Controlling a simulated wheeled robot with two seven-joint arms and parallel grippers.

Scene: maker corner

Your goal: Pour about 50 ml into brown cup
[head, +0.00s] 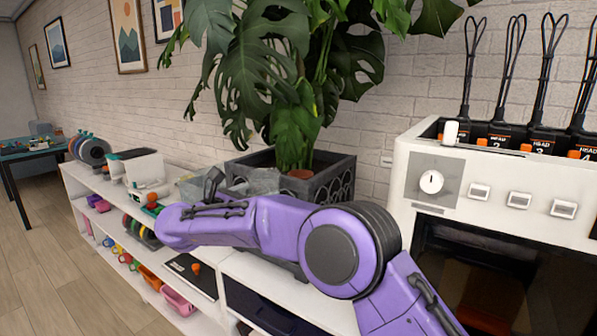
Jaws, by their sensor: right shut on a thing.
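My purple right arm reaches in from the lower right across the shelf top. Its dark gripper (213,183) shows only in part above the far end of the arm, in front of the planter. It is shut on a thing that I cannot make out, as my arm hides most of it. Clear, see-through objects (262,181) show close by, between the gripper and the plant; I cannot tell whether one is held. I see no brown cup. My left gripper is not in view.
A large leafy plant in a dark patterned planter (335,190) stands behind my arm. A white machine (405,185) with a knob and buttons stands at right. The white shelf (105,186) carries spools and boxes. Wooden floor (70,270) is open at lower left.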

